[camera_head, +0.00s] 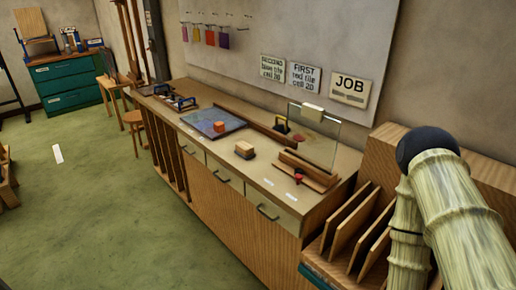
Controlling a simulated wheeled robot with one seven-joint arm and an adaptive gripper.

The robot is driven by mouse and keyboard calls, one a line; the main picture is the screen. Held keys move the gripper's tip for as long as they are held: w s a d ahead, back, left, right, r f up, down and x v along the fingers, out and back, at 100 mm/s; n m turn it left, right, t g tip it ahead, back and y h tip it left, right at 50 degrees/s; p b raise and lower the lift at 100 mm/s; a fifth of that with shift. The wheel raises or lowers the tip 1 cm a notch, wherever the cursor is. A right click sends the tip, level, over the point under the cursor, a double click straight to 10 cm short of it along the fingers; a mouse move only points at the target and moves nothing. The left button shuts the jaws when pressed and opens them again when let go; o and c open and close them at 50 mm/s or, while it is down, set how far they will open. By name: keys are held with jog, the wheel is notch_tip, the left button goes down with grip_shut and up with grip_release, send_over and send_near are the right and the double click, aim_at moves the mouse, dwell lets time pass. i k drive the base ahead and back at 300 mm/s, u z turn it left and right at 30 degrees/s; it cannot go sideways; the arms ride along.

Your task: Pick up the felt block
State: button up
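A small block (245,149) with a tan top and a dark lower part sits on the wooden workbench (228,161), near its front edge. It looks like the felt block, but I cannot be sure from its colour alone. It stands apart from the objects around it. Parts of my own arm show at the right, well away from the block. My gripper is not in view.
A blue-grey panel (203,123) with an orange-red block (219,127) lies left of the tan-topped block. A glass sheet (318,140) stands upright in a wooden stand (308,176) to its right. Slotted wooden boards (352,221) stand at front right. Green floor (110,220) is open at left.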

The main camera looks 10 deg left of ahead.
aim_at(246, 150)
jog(key=z, duration=0.25)
jog(key=k, duration=0.35)
jog(key=u, duration=1.25)
jog(key=i, duration=1.45)
jog(key=z, duration=0.5)
